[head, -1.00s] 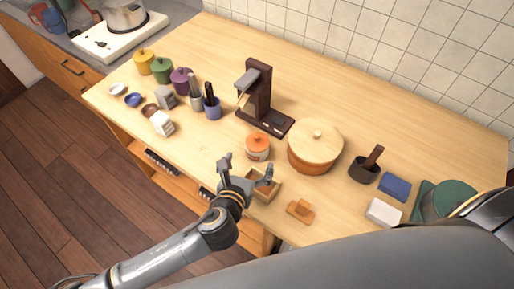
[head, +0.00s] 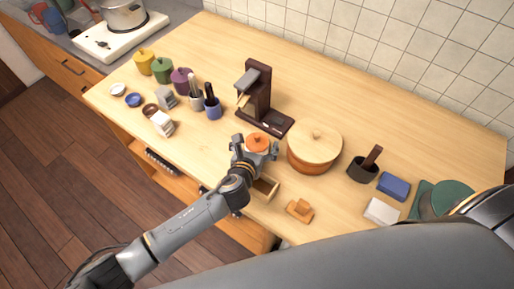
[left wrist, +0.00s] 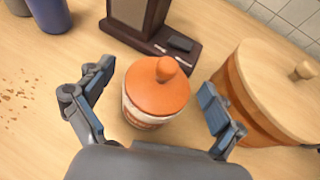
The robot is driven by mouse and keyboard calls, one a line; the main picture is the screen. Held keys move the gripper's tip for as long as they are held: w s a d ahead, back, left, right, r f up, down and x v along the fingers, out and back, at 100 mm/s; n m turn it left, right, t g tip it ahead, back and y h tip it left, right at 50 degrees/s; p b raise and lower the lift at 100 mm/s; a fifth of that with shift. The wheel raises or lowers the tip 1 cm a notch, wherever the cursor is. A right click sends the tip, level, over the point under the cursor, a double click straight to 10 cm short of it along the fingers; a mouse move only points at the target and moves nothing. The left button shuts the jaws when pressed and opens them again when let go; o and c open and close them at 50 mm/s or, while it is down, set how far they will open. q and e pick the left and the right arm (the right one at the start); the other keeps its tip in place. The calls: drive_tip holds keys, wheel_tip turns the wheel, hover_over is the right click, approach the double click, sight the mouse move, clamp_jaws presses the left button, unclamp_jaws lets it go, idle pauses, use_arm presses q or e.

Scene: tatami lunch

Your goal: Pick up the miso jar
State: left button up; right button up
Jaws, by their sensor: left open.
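The miso jar is a small white jar with a label and an orange knobbed lid. In the head view the miso jar (head: 258,140) stands upright on the counter, its lower part hidden by my gripper. My left gripper (head: 256,146) is at its near side, open. In the left wrist view the jar (left wrist: 156,92) stands between the two spread fingers of the left gripper (left wrist: 157,105). Gaps show between the jar and both fingers. My right gripper does not show.
A wooden tub with a lid (head: 315,150) stands close right of the jar. A dark brown stand (head: 259,97) is behind it. A wooden box (head: 265,188) and an orange-brown block (head: 299,210) lie nearer the front edge. Several colored pots stand at the left.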

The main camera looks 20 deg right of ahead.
use_arm(q)
drive_tip(key=c, duration=1.6)
drive_tip(key=shift+c, duration=0.2)
drive_tip(key=shift+r, duration=0.2)
